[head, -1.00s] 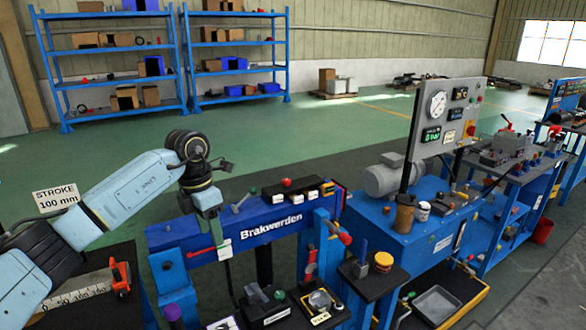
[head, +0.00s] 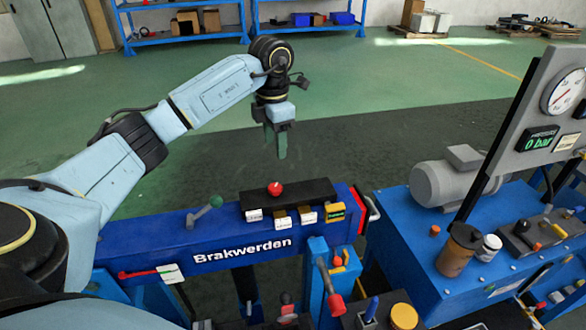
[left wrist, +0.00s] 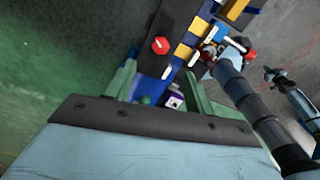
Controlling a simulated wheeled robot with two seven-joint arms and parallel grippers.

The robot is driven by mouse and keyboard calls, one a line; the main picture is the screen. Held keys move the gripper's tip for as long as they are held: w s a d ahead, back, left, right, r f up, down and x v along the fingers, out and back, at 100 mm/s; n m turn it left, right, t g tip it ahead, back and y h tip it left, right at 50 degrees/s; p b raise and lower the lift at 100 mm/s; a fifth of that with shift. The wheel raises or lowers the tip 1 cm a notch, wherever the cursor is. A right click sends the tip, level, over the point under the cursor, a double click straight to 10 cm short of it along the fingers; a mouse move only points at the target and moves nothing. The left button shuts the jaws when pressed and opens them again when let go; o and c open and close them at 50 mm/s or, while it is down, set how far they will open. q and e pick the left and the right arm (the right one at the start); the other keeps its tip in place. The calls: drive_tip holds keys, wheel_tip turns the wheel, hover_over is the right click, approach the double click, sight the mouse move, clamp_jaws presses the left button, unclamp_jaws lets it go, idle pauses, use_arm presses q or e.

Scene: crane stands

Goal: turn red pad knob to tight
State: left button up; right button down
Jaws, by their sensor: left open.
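The red knob (head: 275,188) stands on a black block (head: 308,194) on top of the blue beam marked "Brakwerden" (head: 190,243). Small white and yellow label plates line the block's front. My left gripper (head: 278,152) points down above and slightly behind the red knob, apart from it. Its green fingers are open with nothing between them. The left wrist view shows the red knob (left wrist: 160,45) just beyond the fingertips, between the two fingers (left wrist: 159,70). I cannot read the knob's setting. My right gripper is not in view.
A grey-green lever (head: 205,211) stands on the beam left of the block. A red-handled lever (head: 333,290) rises in front. The floor behind the beam is clear.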

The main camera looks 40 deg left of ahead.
use_arm(q)
approach(275, 186)
drive_tip(key=shift+s+d, duration=0.1)
drive_tip(key=shift+s, duration=0.25)
drive_tip(key=f, duration=0.7)
drive_tip(key=shift+w+f+p, duration=0.25)
drive_tip(key=shift+p, duration=0.05)
drive_tip(key=shift+f, duration=0.65)
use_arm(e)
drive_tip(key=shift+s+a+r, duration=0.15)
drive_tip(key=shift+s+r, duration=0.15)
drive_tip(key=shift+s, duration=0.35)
use_arm(q)
drive_tip(key=c, duration=1)
drive_tip(key=shift+o, duration=0.2)
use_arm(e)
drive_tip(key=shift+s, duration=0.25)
